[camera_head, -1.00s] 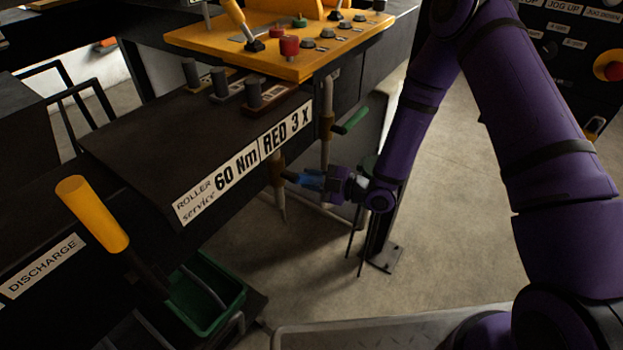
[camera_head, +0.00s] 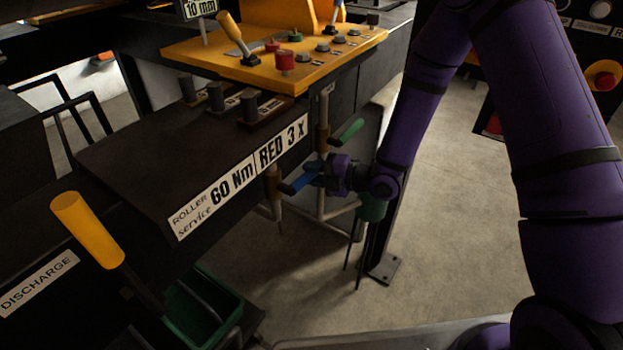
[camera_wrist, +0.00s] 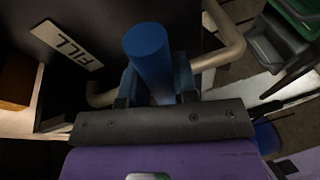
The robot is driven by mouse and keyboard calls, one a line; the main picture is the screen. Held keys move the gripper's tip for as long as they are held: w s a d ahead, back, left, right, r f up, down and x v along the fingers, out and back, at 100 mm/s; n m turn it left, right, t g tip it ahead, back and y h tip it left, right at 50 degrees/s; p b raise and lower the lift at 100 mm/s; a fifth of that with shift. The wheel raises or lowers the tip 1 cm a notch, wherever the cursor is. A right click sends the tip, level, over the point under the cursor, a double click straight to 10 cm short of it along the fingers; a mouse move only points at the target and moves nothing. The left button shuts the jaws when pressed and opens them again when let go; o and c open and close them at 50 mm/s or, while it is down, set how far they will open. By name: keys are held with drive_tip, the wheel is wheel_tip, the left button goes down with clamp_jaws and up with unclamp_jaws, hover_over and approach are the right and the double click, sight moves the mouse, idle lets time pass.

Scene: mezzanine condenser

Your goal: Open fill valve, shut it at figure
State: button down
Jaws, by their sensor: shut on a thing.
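My gripper (camera_head: 314,174) is shut on the blue handle. In the wrist view the blue handle (camera_wrist: 149,52) stands between the two fingers of my gripper (camera_wrist: 158,84), its round end beyond them. A white FILL label (camera_wrist: 68,45) is left of it. A second valve with a green handle (camera_head: 350,131) sits above and to the right. I see no readable figure on a gauge or display.
A yellow control panel (camera_head: 225,66) with red and green knobs and levers overhangs the bench. A yellow DISCHARGE lever (camera_head: 88,228) stands at the left. A green bin (camera_head: 196,312) is below. A dark post (camera_head: 383,262) stands close to my wrist. Open floor lies to the right.

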drive_tip(key=shift+r+n, duration=0.5)
drive_tip(key=c, duration=0.9)
unclamp_jaws()
drive_tip(key=shift+r, duration=0.1)
drive_tip(key=v, duration=1.1)
drive_tip(key=shift+a, duration=0.1)
